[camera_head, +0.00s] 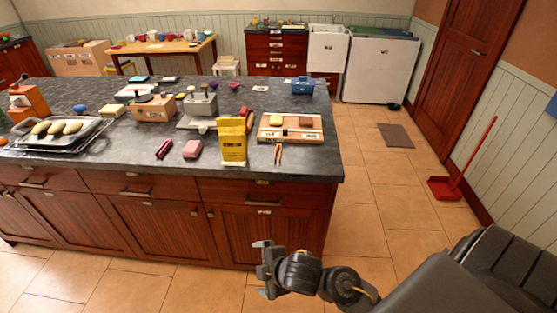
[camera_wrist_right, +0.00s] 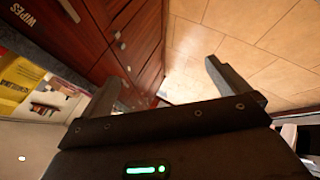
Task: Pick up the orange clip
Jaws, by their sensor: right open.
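A small orange clip (camera_head: 278,153), with two thin prongs, lies on the dark island counter (camera_head: 315,160) close to its front edge. It is just right of a yellow box (camera_head: 233,142) and in front of a wooden tray (camera_head: 263,133). My right gripper (camera_head: 262,270) is in front of the island, below counter height and apart from the clip. In the right wrist view my right gripper (camera_wrist_right: 161,73) is open with nothing between its fingers. I cannot make out the clip in that view. My left gripper is not in view.
Wooden drawers and doors (camera_head: 262,232) form the island front. Tiled floor (camera_head: 390,200) is open at the right, with a red dustpan (camera_head: 446,188) by the wall.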

